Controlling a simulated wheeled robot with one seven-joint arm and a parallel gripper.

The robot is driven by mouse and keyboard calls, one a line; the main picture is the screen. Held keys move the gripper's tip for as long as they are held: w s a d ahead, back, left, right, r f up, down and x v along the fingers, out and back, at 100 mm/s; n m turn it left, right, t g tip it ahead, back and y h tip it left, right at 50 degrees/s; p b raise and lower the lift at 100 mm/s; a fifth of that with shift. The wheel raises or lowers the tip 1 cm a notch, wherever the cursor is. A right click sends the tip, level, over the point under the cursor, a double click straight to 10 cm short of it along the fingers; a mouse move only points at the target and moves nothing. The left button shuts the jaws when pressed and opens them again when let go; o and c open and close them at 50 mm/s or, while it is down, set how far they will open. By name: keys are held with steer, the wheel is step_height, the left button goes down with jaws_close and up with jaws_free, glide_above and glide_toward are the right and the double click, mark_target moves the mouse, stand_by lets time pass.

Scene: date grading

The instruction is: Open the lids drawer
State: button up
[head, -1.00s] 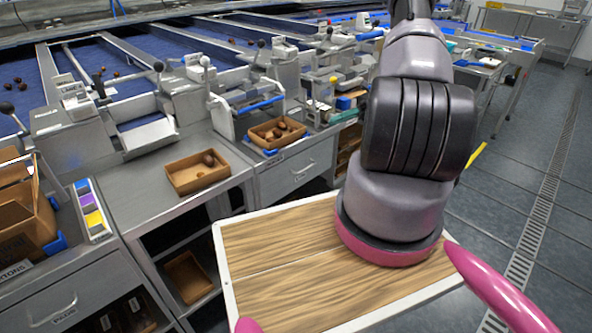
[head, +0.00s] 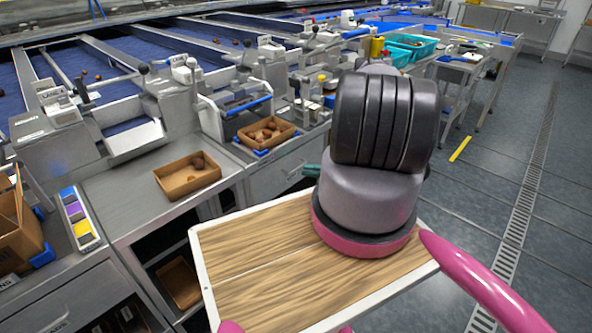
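A grey metal drawer front (head: 268,178) is under the counter, below a cardboard tray of dates, left of my arm. It looks shut. Its label is too small to read, so I cannot confirm that it is the lids drawer. A small dark teal piece (head: 311,171), which looks like part of my gripper, shows at the drawer's right, by the handle. My arm hides the rest of the gripper. I cannot tell whether the fingers touch the handle, or whether they are open or shut.
Cardboard trays with dates (head: 187,177) (head: 267,133) stand on the counter. Another drawer (head: 70,300) is at lower left. Teal crates (head: 412,45) stand at the back. My wood-topped base is in front of the counter. Open floor (head: 480,190) lies to the right.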

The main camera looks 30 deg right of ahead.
mark_target(297, 168)
steer(key=shift+x, duration=2.55)
jaws_close()
